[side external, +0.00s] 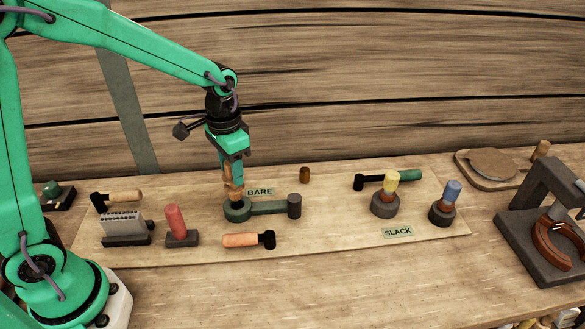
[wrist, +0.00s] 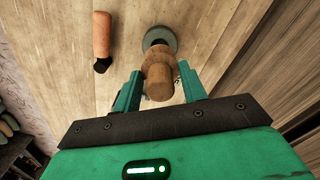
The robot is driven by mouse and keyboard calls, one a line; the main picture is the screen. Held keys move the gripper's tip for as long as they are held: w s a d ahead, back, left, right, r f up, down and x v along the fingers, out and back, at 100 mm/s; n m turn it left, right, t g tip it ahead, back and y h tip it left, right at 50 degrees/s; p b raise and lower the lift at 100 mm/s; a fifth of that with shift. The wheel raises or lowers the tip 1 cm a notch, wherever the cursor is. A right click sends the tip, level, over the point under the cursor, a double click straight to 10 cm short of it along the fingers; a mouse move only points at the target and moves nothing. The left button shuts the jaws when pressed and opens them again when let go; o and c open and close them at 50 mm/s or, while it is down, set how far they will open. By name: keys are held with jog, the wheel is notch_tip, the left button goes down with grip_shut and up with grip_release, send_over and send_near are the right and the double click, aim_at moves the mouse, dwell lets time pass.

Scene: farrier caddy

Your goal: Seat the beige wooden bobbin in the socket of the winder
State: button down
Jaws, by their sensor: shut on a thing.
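The beige wooden bobbin (side external: 234,190) is upright between the fingers of my gripper (side external: 233,170), which is shut on it. It also shows in the wrist view (wrist: 159,74), its near end facing the camera between the two green fingers (wrist: 160,90). The winder (side external: 265,208) is dark green-grey, with a round socket (side external: 237,211) at its left end and a dark post (side external: 294,205) at its right. The bobbin's lower end is right over the socket; I cannot tell whether it has entered. The socket rim (wrist: 160,33) shows beyond the bobbin in the wrist view.
An orange-handled tool (side external: 242,240) lies in front of the winder. A red peg on a block (side external: 175,226) stands left. A small brown cylinder (side external: 305,175) stands behind. Yellow (side external: 391,181) and blue (side external: 452,191) bobbins stand in holders at right. The board between is clear.

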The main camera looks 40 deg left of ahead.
jog(key=shift+f, duration=0.6)
jog(key=shift+f, duration=2)
dwell(3.1)
jog(key=c, duration=0.7)
grip_release()
jog(key=shift+r, duration=0.1)
jog(key=shift+r, duration=3.85)
